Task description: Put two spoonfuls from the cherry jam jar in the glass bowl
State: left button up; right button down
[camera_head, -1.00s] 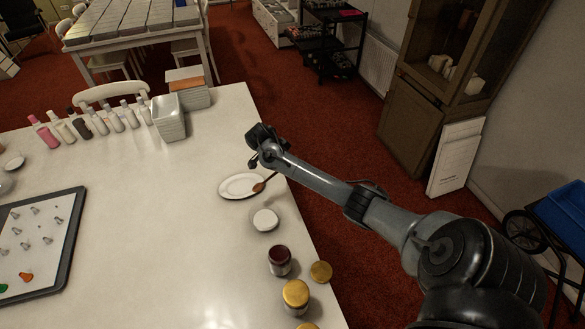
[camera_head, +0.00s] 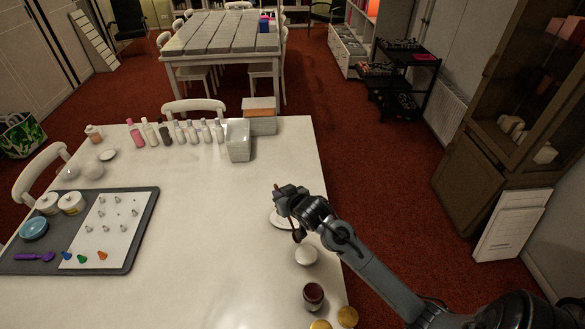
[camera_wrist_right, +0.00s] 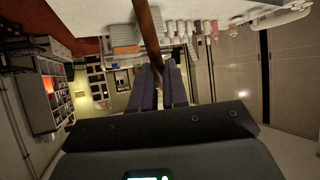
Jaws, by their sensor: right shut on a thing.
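My right gripper (camera_head: 284,200) is shut on a brown wooden spoon (camera_head: 296,225), held above the white plate (camera_head: 277,221), which is partly hidden by my gripper. The spoon's handle (camera_wrist_right: 149,35) shows between the fingers in the right wrist view. A dark red jar (camera_head: 313,297), which looks like the cherry jam, stands open near the table's right edge. A small pale round bowl (camera_head: 306,255) stands between plate and jar; I cannot tell if it is glass. Clear round vessels (camera_head: 93,170) stand at the far left. My left gripper is not in view.
Gold lids (camera_head: 347,317) lie by the near right edge. Several bottles (camera_head: 180,132) and a grey container (camera_head: 238,140) line the table's back. A dark tray (camera_head: 143,222) with piping tips and a blue bowl (camera_head: 34,228) is at left. The table's middle is clear.

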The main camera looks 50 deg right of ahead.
pick_arm(q)
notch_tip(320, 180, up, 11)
jog(key=p, duration=1)
pick_arm(e)
jog(key=s+a+f+t, duration=0.2)
jog(key=s+a, duration=0.2)
jog(key=s, duration=0.4)
jog(key=s+a+f+t, duration=0.15)
jog(key=s+a, duration=0.25)
jog(key=s, duration=0.5)
pick_arm(q)
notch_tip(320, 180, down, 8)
jog(key=b, duration=0.9)
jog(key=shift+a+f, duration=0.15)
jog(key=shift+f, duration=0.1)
pick_arm(e)
notch_tip(320, 180, down, 7)
jog(key=shift+h, duration=0.4)
jog(key=shift+w+t, duration=0.1)
jog(key=shift+t, duration=0.15)
jog(key=shift+f, duration=0.1)
